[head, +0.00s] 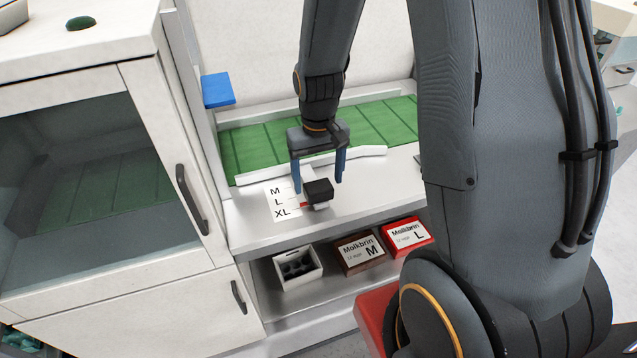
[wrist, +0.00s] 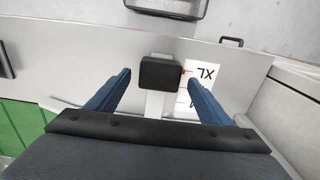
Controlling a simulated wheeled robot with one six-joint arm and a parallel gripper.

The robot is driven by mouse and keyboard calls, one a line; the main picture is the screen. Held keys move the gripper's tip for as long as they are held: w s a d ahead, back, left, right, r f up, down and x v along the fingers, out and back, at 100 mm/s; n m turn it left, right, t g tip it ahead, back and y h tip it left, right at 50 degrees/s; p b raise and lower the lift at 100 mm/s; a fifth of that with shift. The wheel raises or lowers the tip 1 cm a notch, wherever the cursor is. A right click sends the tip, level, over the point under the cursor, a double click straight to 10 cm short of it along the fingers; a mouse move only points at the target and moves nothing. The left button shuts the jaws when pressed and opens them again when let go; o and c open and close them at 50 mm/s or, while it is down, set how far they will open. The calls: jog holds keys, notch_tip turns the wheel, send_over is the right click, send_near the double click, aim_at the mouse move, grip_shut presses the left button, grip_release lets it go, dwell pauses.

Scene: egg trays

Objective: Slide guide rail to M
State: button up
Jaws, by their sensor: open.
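The guide rail's black knob (head: 318,190) sits on a light slider on the grey counter. It also shows in the wrist view (wrist: 160,73). A small red pointer (head: 306,204) at its left side lies close to the XL line of the white size label (head: 279,190), which reads M, L, XL from back to front. The white guide rail (head: 365,153) runs along the front of the green belt. My gripper (head: 318,184) is open, with one blue finger on each side of the knob. In the wrist view, gaps show between the fingers (wrist: 160,78) and the knob.
A green belt (head: 260,146) lies behind the rail. On the shelf below stand a white box with dark eggs (head: 283,283), a brown M carton (head: 349,268) and a red L carton (head: 389,250). A glass-door cabinet (head: 130,77) stands on the left.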

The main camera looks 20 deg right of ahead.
aim_at(318, 186)
jog(key=shift+f+p, duration=0.3)
jog(key=shift+f, duration=1.3)
